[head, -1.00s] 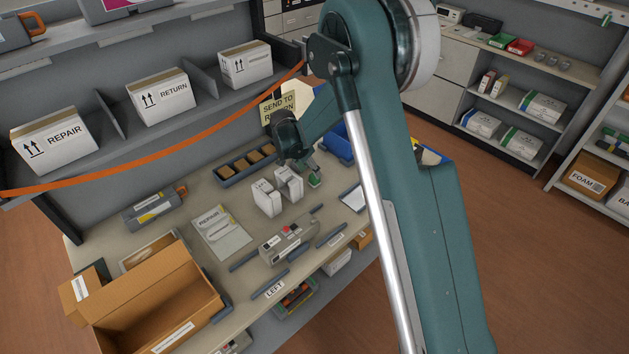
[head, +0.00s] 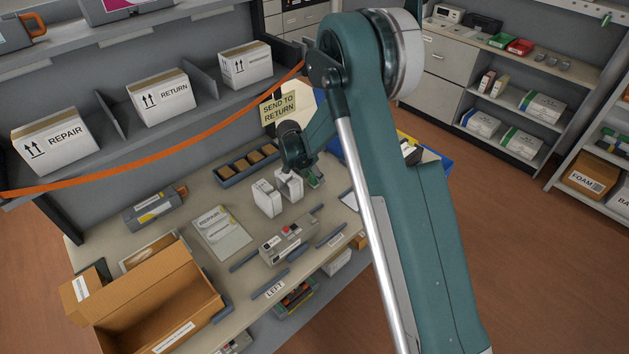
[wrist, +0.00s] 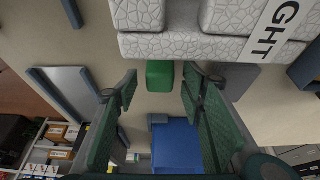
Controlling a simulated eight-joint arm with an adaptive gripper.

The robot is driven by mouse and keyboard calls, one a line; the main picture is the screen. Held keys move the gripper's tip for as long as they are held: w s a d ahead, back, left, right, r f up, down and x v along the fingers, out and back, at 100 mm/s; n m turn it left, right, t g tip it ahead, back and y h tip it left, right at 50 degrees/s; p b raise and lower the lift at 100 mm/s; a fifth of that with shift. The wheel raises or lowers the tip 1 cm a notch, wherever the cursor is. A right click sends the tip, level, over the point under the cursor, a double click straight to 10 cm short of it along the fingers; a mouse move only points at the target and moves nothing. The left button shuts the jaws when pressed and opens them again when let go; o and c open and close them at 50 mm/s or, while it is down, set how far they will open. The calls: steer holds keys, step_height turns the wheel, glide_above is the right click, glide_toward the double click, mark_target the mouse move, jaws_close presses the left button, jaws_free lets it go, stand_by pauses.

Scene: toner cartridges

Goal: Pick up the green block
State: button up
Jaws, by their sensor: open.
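The green block (wrist: 160,76) sits on the bench top in the wrist view, between the open fingers of my gripper (wrist: 161,88) as seen from the wrist. A clear gap shows on each side of it. I cannot tell how far the fingertips are above or short of it. In the head view my gripper (head: 311,174) is low over the bench, beside the white packs. A small green patch shows by the fingers there, and I cannot tell block from finger pad.
White textured packs (wrist: 142,46) stand close beside the block; one is also in the head view (head: 267,198). A blue bin (wrist: 176,145) is on the block's other side. A grey-framed pale panel (wrist: 67,92) lies left. A grey cartridge (head: 286,243) and an open carton (head: 190,290) are farther off.

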steer(key=shift+w+d+f, duration=0.1)
steer(key=shift+f, duration=0.15)
stand_by(0.4)
steer(key=c, duration=1)
